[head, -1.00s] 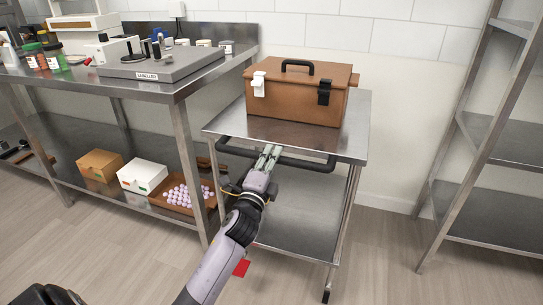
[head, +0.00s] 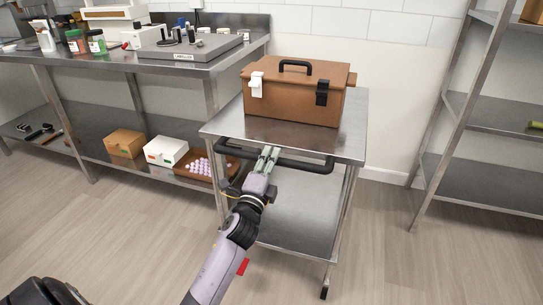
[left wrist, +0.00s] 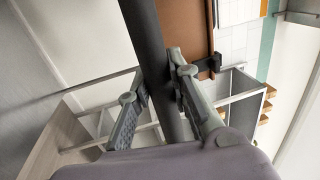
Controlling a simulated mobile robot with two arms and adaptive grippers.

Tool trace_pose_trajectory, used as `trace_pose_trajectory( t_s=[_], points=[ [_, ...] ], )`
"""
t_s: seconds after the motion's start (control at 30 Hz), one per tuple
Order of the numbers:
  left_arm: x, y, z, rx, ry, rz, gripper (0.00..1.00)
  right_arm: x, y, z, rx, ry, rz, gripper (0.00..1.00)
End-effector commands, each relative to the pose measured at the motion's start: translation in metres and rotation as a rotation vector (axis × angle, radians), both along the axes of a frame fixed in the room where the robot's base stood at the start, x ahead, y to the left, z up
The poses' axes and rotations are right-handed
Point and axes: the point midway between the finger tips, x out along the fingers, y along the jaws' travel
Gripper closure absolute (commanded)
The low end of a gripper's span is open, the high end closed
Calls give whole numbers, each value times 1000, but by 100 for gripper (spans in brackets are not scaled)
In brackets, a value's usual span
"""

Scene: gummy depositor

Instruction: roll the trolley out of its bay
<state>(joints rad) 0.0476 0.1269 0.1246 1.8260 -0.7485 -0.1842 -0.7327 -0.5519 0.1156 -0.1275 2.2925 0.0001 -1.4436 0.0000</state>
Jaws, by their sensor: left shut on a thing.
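The trolley (head: 352,125) is a steel cart with a top, a lower shelf and a dark push handle (head: 312,167) on its near side. A brown case (head: 295,98) with a black carry handle and one white and one black latch stands on its top. My left gripper (head: 268,155) is shut on the push handle, left of its middle. In the left wrist view the dark bar (left wrist: 155,45) runs between the two fingers (left wrist: 155,88). My right gripper is not in view.
A steel bench (head: 130,65) stands to the left, its near leg close to the trolley's left side. Its lower shelf holds a brown box (head: 125,143), a white box (head: 166,151) and a tray of purple sweets (head: 222,179). A steel rack (head: 485,180) stands right, with clear floor between.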

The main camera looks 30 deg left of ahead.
Motion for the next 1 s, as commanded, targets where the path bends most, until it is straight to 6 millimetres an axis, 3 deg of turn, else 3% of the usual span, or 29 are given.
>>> trace_pose_trajectory(
  t_s=[0.57, 0.6, 0.87, 1.0],
  points=[
    [-4, -1, -2, -1, 3, 0, 100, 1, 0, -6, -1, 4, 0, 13],
    [-4, -1, -1, -1, 3, 0, 79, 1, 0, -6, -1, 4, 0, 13],
    [-4, -1, 0, 0, 1, 0, 62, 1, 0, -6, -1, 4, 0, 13],
    [-4, -1, 0, 0, 0, 0, 60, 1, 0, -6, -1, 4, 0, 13]
  ],
)
